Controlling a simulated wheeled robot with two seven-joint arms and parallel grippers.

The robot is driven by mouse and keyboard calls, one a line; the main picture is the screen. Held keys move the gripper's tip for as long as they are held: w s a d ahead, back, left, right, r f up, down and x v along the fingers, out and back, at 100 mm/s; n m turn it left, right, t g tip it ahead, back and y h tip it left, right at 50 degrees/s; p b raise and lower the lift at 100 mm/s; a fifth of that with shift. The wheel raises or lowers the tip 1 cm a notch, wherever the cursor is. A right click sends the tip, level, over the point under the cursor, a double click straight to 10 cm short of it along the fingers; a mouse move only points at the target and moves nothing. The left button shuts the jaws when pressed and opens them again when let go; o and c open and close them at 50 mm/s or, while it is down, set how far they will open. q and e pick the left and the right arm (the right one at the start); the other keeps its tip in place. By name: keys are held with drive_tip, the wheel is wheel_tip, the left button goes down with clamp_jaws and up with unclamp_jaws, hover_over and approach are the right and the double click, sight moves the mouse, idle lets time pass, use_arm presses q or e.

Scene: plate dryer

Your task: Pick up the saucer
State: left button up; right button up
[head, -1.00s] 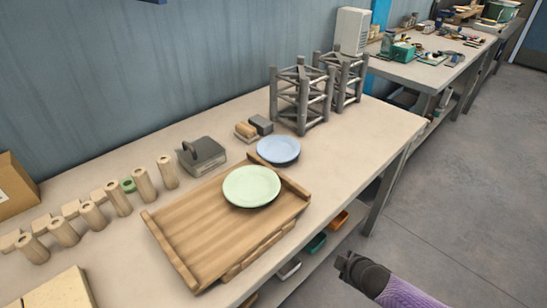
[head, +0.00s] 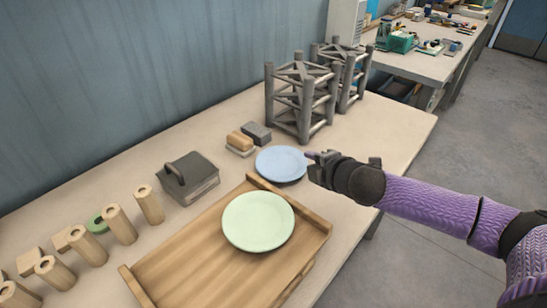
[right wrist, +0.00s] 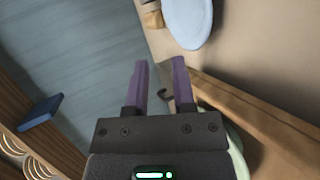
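Two round dishes are in the head view: a smaller pale blue one (head: 281,163) on the table and a pale green one (head: 257,221) on the wooden tray. Either could be the saucer. My right gripper (head: 312,158) is just right of the blue dish's rim in the head view. In the right wrist view its two purple fingers (right wrist: 159,76) are apart with no dish between them. The blue dish (right wrist: 191,20) lies beyond the fingertips, and part of the green dish (right wrist: 236,152) shows behind the gripper body. My left gripper is not in view.
The wooden tray (head: 190,268) has raised side rails. A grey lidded box (head: 188,178), a brush and block (head: 244,142), and grey lattice towers (head: 302,95) stand behind. Several wooden cylinders (head: 118,224) stand at left. Bare table lies right of the blue dish.

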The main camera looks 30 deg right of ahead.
drive_tip(key=b, duration=0.3)
approach(296, 177)
drive_tip(key=shift+r+x, duration=0.2)
drive_tip(key=shift+x, duration=0.95)
wheel_tip(296, 177, down, 2)
drive_tip(key=shift+w+d+f+b, duration=0.1)
drive_tip(key=shift+w+b, duration=0.05)
drive_tip(key=shift+b, duration=0.15)
drive_tip(key=shift+w, duration=0.6)
drive_tip(key=b+x, duration=0.2)
drive_tip(key=x, duration=0.3)
drive_tip(key=shift+w+b, duration=0.15)
drive_tip(key=shift+b, duration=0.25)
drive_tip(key=shift+w+f, duration=0.1)
drive_tip(key=shift+w, duration=0.25)
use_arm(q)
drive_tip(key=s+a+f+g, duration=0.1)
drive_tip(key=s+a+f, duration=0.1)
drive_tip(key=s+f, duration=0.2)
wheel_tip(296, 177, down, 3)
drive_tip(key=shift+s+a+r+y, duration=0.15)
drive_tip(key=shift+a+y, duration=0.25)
use_arm(e)
clamp_jaws()
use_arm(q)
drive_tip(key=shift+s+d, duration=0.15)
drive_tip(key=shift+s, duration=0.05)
